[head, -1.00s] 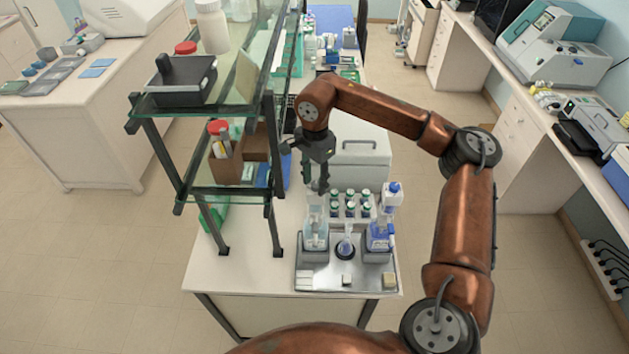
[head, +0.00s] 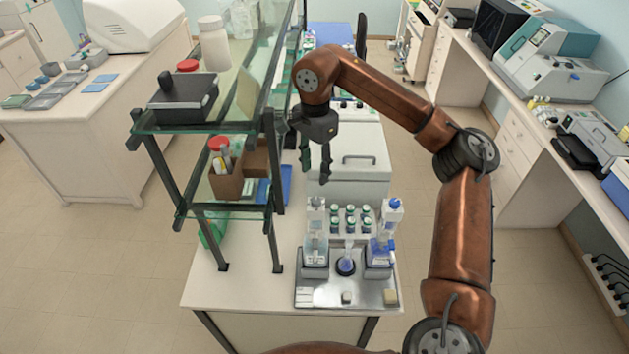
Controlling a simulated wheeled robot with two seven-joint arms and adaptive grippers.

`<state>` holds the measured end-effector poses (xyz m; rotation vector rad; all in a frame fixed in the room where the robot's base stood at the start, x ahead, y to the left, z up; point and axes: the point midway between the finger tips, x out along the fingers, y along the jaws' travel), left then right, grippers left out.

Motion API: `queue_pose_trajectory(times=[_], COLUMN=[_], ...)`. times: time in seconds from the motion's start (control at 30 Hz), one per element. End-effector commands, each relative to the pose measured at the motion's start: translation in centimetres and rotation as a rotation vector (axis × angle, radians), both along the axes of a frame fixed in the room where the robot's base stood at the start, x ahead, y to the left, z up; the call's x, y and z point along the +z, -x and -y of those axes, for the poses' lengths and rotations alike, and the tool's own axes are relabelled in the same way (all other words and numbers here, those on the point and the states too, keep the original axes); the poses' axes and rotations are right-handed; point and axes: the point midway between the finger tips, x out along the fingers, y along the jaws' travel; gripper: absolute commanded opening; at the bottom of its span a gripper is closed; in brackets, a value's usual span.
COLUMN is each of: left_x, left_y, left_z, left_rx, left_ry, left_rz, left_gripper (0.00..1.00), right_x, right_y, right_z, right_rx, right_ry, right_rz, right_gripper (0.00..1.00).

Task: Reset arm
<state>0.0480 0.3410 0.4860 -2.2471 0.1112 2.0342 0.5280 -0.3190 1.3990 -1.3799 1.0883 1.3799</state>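My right gripper (head: 316,172) hangs pointing down beside the glass shelf, above the back part of the bench. It looks open, with a gap between its two dark fingers and nothing visible between them. Below and in front of it, a metal tray (head: 344,299) holds a clear bottle (head: 315,248) on the left, a small flask with blue liquid (head: 346,264) in the middle and a blue-liquid bottle (head: 382,248) on the right. The gripper touches none of these. My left gripper is not in view.
A glass shelf rack (head: 205,122) stands close on the gripper's left. A white box with a handle (head: 352,160) stands behind it. Several small green-capped vials (head: 350,217) stand behind the tray. Open floor (head: 545,290) lies to the right.

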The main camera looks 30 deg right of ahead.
Motion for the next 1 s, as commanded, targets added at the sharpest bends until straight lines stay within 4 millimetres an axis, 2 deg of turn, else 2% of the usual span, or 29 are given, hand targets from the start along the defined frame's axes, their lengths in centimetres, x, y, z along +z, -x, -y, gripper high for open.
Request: queue_pose_trajectory(times=[0.13, 0.67, 0.77, 1.0], left_x=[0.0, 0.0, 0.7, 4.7], left_y=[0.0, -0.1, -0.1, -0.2], left_z=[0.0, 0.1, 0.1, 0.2], left_rx=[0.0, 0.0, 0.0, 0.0], left_ry=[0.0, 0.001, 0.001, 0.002], left_rz=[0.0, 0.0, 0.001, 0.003], left_gripper=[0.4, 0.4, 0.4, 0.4], right_x=[0.9, 1.0, 1.7, 5.8], right_y=[0.0, 0.0, 0.0, 0.0], right_z=[0.0, 0.0, 0.0, 0.0], right_rx=[0.0, 0.001, 0.001, 0.0], right_ry=[-0.001, 0.0, 0.0, 0.0], right_rz=[0.0, 0.0, 0.0, 0.002], right_gripper=[0.39, 0.39, 0.39, 0.39])
